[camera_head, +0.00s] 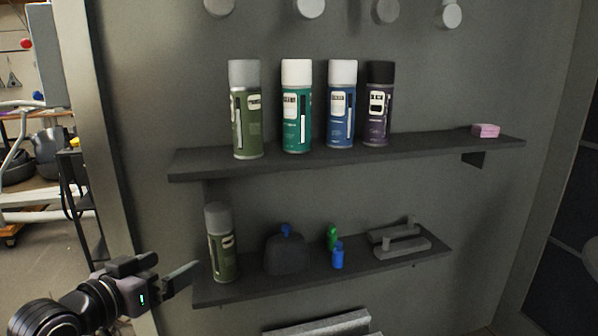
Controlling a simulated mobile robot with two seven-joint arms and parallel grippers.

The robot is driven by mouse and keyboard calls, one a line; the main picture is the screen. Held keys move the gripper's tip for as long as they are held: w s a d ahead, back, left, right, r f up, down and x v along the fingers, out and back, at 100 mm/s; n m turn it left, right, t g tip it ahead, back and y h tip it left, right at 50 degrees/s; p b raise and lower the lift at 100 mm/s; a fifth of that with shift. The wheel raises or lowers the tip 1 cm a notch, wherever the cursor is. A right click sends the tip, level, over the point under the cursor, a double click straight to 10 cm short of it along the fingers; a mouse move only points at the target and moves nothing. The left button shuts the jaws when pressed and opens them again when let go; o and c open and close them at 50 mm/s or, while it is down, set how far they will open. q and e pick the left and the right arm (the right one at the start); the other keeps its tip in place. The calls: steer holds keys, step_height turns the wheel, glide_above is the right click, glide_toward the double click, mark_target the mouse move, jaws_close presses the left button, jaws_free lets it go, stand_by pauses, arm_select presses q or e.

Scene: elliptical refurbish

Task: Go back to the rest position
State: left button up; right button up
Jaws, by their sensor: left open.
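My left gripper (172,272) comes in from the lower left, in front of the left end of the lower shelf (300,287). Its jaws look open and nothing shows between them. An olive spray can (222,252) with a grey cap stands upright on that shelf, to the right of the fingers and apart from them in the picture. My right gripper is not in view.
The upper shelf (200,165) holds an olive can (246,120), a green can (297,115), a blue can (341,112), a dark purple can (377,115) and a pink block (485,130). A dark rounded object (286,255), small bottles (337,256) and grey handles (402,247) lie below.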

arm_select(q)
steer(key=s+d+f+n+g+y, duration=0.1)
steer(key=s+d+f+g+y, duration=0.1)
steer(key=s+f, duration=1.1)
steer(key=s+d+f+g+y, duration=0.1)
steer(key=s+d+f+g, duration=0.1)
steer(key=s+f, duration=1.05)
step_height(320, 180, up, 6)
steer(key=w+a+p, duration=0.1)
steer(key=p, duration=1.1)
steer(key=shift+a+y+p, duration=0.3)
steer(key=shift+p, duration=0.05)
steer(key=shift+w, duration=0.1)
